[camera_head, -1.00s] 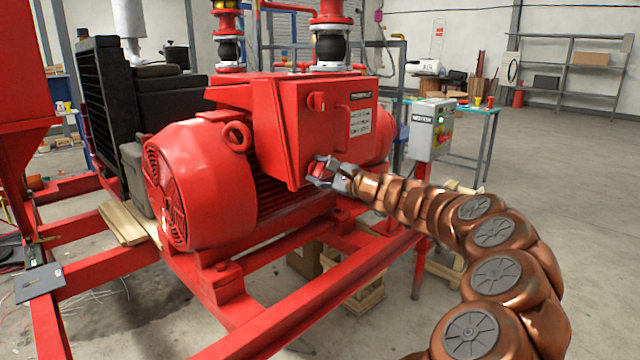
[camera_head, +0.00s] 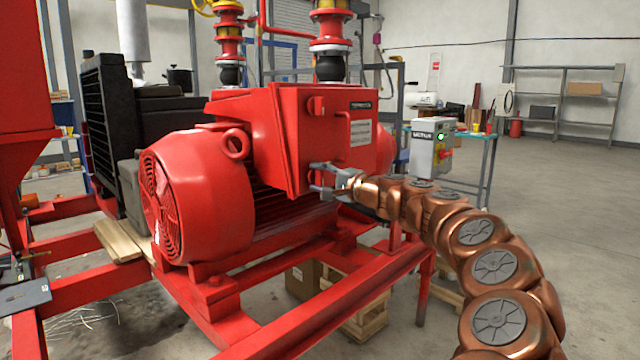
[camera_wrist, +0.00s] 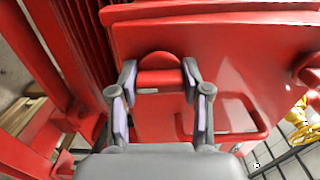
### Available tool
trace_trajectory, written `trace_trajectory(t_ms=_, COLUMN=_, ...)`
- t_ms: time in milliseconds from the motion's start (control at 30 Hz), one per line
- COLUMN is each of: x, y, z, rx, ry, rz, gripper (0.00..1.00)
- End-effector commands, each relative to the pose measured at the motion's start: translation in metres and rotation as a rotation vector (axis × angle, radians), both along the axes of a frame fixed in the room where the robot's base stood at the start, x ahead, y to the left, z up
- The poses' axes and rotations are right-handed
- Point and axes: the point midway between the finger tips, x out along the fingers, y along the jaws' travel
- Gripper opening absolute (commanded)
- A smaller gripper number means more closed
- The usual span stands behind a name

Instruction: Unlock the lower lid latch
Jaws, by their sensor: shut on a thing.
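The lower lid latch (camera_wrist: 160,78) is a small red piece with a rounded top in the wrist view, on the edge of the red box lid (camera_wrist: 215,55). My gripper (camera_wrist: 160,80) has one finger on each side of the latch and is shut on it. In the head view my gripper (camera_head: 322,178) is at the lower left corner of the lid (camera_head: 362,108), and its fingers mostly hide the latch. The upper latch (camera_head: 316,106) is a red knob near the lid's top left. Whether the lower latch is unlocked I cannot tell.
A loop handle (camera_head: 343,136) stands out from the lid between the latches. The red motor (camera_head: 195,195) lies left of the box, and red frame beams (camera_head: 310,310) run below. A grey control box (camera_head: 432,146) stands to the right. Open floor lies farther right.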

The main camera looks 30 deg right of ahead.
Motion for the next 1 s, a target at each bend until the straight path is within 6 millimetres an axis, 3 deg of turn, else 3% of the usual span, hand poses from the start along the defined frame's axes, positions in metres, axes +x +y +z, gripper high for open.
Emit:
trace_trajectory(t_ms=433, x=0.0005, y=0.0014, z=-0.0004, rx=-0.011, ry=-0.002, rz=0.003, gripper=0.13)
trace_trajectory(t_ms=467, x=0.0005, y=0.0014, z=-0.0004, rx=-0.011, ry=-0.002, rz=0.003, gripper=0.48)
trace_trajectory(t_ms=500, x=0.0005, y=0.0014, z=-0.0005, rx=-0.011, ry=-0.002, rz=0.003, gripper=0.53)
trace_trajectory(t_ms=700, x=0.0003, y=0.0009, z=-0.0003, rx=-0.010, ry=-0.001, rz=0.002, gripper=0.73)
trace_trajectory(t_ms=1000, x=-0.0002, y=0.0004, z=-0.0002, rx=-0.009, ry=-0.001, rz=0.001, gripper=0.73)
